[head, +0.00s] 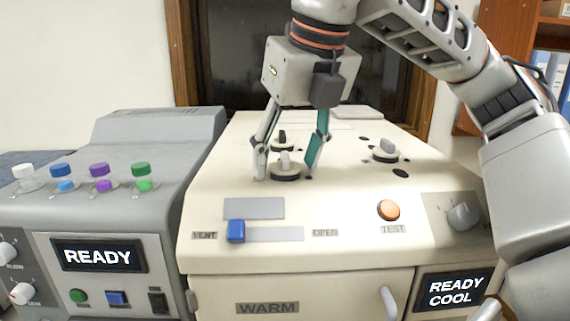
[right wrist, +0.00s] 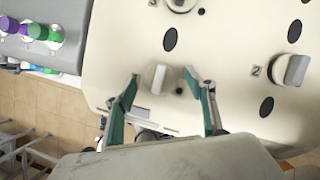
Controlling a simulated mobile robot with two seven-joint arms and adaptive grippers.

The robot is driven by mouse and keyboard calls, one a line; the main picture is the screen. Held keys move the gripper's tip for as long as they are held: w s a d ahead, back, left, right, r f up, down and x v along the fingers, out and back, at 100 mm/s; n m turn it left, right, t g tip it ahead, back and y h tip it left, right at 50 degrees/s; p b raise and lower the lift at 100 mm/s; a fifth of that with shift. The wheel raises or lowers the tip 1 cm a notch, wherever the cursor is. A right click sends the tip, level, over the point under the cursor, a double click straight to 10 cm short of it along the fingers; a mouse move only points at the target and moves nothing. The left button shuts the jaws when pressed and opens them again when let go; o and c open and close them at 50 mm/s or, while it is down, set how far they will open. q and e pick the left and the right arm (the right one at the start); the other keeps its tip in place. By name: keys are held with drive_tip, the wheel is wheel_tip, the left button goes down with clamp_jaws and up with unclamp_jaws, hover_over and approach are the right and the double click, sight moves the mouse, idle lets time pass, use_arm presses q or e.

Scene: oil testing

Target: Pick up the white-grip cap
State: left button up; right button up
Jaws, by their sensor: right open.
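The white-grip cap (head: 286,160) sits on the top panel of the cream machine, on a dark round base. My right gripper (head: 284,172) points down over it, open, with one finger on each side of the cap. The right wrist view also shows the white grip (right wrist: 158,80) upright between the open fingertips (right wrist: 161,75). I cannot tell whether a finger touches it. A dark-grip cap (head: 282,137) sits just behind, and a cap with a greyish grip (head: 385,151) sits to the right. My left gripper is not in view.
The cream machine's (head: 350,235) top has several dark holes. Its front has a blue slider (head: 236,231), an orange button (head: 389,209) and a knob (head: 463,215). A grey machine (head: 150,215) with several coloured-cap vials stands at left.

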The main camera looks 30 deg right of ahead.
sight(287, 156)
drive_tip(key=shift+c, duration=0.4)
drive_tip(key=c, duration=0.8)
drive_tip(key=shift+c, duration=0.2)
wheel_tip(287, 156, up, 20)
